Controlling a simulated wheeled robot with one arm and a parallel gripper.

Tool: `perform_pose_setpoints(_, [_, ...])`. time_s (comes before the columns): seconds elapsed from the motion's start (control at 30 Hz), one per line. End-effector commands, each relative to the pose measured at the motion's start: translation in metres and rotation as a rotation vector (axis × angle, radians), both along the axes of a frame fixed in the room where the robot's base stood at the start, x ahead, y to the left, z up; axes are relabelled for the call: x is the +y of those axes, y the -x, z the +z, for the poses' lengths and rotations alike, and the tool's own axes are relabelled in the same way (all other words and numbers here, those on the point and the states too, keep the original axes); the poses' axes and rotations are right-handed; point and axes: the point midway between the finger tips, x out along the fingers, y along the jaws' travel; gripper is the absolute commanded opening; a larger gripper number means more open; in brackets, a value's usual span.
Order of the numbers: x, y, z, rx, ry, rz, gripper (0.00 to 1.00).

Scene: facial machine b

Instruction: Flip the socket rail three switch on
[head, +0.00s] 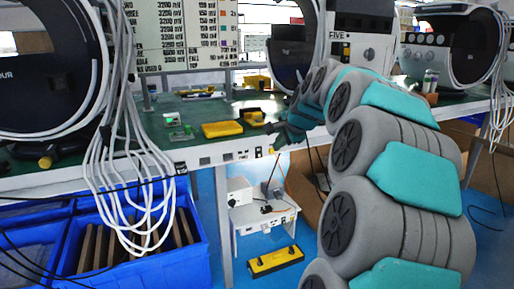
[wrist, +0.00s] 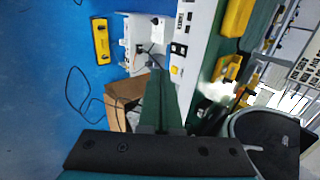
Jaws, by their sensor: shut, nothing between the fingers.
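In the head view my gripper (head: 277,145) is by the rail, small and partly unclear. The switch position is too small to read.
Yellow tools (head: 222,129) lie on the workbench above the rail. White cables (head: 125,170) hang at left over blue crates (head: 140,240). A small white table (head: 265,217) and a yellow-black box (head: 275,262) are below. An open cardboard box (wrist: 118,98) is near my gripper's left.

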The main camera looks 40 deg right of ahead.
Motion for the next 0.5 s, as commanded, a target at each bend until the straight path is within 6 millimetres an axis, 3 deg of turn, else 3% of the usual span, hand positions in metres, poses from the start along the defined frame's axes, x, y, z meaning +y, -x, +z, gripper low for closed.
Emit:
perform_pose_setpoints(0.33, [0.0, -0.001, -0.003, 0.002, -0.001, 0.001, 0.0])
perform_pose_setpoints(0.5, [-0.002, -0.013, -0.016, 0.005, -0.004, 0.002, 0.0])
